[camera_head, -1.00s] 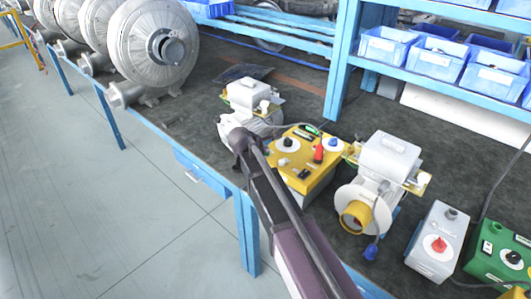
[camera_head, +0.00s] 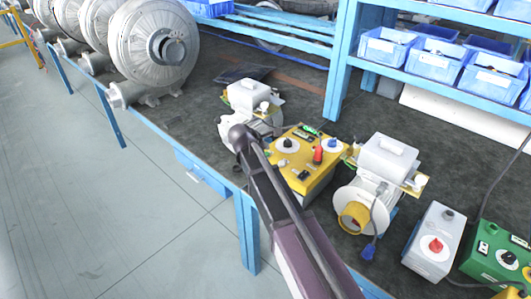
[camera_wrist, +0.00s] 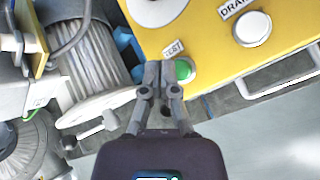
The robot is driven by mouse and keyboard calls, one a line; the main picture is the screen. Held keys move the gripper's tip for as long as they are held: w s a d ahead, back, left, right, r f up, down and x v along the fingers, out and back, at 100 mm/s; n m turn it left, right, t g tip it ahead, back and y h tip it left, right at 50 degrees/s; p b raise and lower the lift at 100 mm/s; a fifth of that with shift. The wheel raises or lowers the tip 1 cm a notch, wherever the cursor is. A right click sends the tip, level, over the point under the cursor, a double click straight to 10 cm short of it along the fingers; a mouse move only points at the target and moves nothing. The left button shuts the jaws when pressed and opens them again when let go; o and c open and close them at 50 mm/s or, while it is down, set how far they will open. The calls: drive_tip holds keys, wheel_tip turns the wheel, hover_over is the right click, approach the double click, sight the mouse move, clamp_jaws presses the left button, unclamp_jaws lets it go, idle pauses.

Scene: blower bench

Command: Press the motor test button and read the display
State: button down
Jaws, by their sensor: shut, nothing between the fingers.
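The yellow control box (camera_head: 309,184) stands on the bench, and its panel (camera_wrist: 215,55) fills the upper right of the wrist view. A round green button (camera_wrist: 184,70) sits under a TEST label (camera_wrist: 173,48) near the panel's edge. My gripper (camera_wrist: 158,66) is shut and empty, its tips just left of the green button and overlapping its edge in the picture. I cannot tell whether they touch it. My arm hides the gripper in the head view. No readable display shows; small green marks on the box top are too small to read.
A white button (camera_wrist: 252,28) with a DRAIN label is right of the green one. A cable reel (camera_wrist: 85,60) stands left of my gripper. A grey box with a red knob (camera_head: 435,243) and a green box (camera_head: 497,256) stand at the right. Large blowers (camera_head: 153,45) line the left.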

drive_tip(key=shift+r+p, duration=2)
drive_tip(key=shift+r, duration=0.25)
drive_tip(key=shift+d, duration=0.1)
